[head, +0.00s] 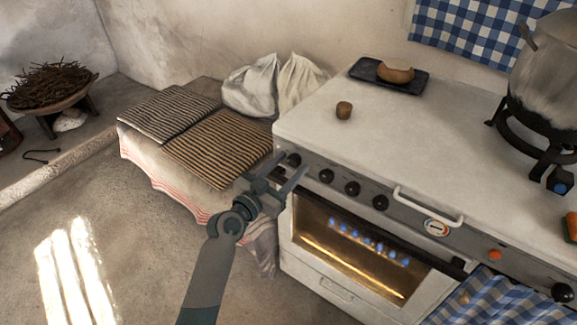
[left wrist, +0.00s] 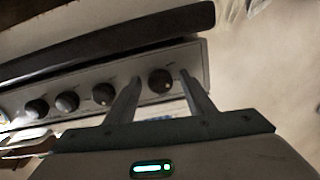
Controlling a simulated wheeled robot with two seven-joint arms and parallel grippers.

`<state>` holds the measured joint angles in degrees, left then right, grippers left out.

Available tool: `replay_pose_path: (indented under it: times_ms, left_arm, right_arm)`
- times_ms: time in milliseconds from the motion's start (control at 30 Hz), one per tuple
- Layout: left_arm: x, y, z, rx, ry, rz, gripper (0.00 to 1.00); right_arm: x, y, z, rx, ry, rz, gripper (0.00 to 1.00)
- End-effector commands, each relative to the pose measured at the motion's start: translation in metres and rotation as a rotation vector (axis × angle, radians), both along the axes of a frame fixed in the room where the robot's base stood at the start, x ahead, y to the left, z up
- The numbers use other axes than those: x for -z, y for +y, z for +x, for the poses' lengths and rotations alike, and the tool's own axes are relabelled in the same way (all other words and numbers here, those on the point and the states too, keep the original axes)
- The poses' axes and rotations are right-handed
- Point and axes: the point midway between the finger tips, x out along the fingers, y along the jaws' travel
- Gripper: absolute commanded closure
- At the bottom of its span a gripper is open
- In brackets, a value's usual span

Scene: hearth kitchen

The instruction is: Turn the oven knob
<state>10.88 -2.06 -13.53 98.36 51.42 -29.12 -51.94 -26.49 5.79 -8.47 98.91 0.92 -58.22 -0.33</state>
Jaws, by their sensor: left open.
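The white stove (head: 340,145) has a grey front panel with a row of black knobs. The leftmost knob (head: 294,159) is at the panel's left end, and it also shows in the left wrist view (left wrist: 161,81). My left gripper (head: 291,164) is open at this knob, with one finger to each side of it in the left wrist view (left wrist: 160,77). I cannot tell whether the fingers touch it. More black knobs (head: 352,188) follow to the right. The oven window (head: 350,250) below shows blue flames and a warm glow. My right gripper is not in view.
A white handle bar (head: 428,206) and a dial (head: 436,228) are on the panel's right part. A large pot (head: 545,75) stands on a burner. A cloth-covered bench (head: 180,165) with striped mats and white sacks (head: 275,85) is left of the stove.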

Motion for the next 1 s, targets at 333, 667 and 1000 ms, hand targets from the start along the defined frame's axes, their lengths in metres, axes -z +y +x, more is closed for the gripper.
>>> replay_pose_path:
  times_ms: [333, 667, 1000]
  left_arm:
    - [0.0002, 0.0002, 0.0001, 0.0, 0.0, 0.0, 0.75]
    - [0.0002, 0.0002, -0.0001, 0.0, 0.006, -0.006, 0.92]
    - [-0.0001, 0.0003, -0.0001, -0.001, 0.07, -0.094, 0.92]
  right_arm:
    - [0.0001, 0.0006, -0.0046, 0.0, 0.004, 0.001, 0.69]
    - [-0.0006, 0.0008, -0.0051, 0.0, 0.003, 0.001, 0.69]
    - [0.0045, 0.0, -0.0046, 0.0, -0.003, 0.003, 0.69]
